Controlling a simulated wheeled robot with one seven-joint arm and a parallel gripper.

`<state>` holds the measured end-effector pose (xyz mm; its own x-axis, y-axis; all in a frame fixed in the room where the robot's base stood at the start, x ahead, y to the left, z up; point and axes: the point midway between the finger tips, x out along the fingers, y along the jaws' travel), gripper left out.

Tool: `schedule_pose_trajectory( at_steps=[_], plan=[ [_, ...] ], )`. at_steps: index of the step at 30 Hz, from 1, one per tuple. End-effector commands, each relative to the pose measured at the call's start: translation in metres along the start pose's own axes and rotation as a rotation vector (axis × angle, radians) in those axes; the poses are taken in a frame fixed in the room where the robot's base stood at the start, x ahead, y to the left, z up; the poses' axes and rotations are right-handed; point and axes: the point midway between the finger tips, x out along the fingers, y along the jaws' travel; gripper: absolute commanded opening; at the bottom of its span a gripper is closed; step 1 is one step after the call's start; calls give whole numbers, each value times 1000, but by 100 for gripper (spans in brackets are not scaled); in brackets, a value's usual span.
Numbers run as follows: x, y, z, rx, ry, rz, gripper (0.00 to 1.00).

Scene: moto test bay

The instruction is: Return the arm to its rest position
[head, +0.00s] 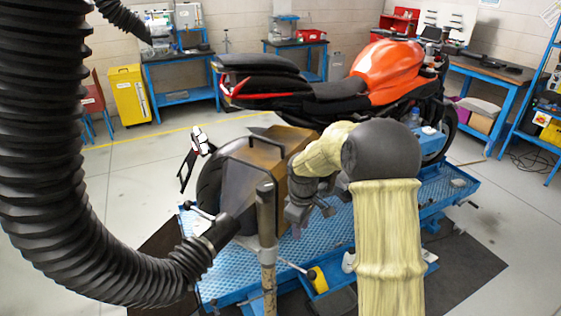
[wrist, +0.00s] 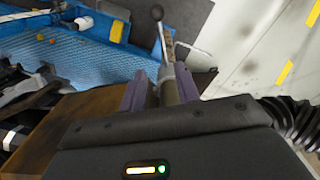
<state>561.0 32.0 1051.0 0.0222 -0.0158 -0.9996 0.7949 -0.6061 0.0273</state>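My arm, in a beige sleeve (head: 388,245) with a dark rounded joint (head: 380,150), reaches out over the blue lift table. It is bent, with my gripper (head: 308,216) hanging low beside the brown box-like part at the rear of the motorcycle. In the wrist view my gripper (wrist: 160,94) has its two purple-grey fingers apart. A metal post with a lever and a dark knob (wrist: 157,13) shows in the gap between them. I cannot tell how far below the fingertips the post lies; nothing looks clamped.
An orange motorcycle (head: 387,68) stands on the blue lift table (head: 330,236). A rusty post (head: 267,238) and a thick black hose (head: 45,185) are close on the left. A brown box-like part (head: 248,170) is beside my gripper. Open floor lies at right.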

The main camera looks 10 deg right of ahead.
Motion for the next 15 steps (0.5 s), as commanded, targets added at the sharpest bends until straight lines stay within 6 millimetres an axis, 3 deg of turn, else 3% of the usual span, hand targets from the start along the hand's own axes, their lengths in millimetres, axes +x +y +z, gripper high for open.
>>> schedule_pose_trajectory(
  at_steps=[7, 15],
  plan=[
    [-13, -20, 19, 111, 15, 23, 32],
    [-38, -78, 82, 476, 87, 70, 32]
  ],
)
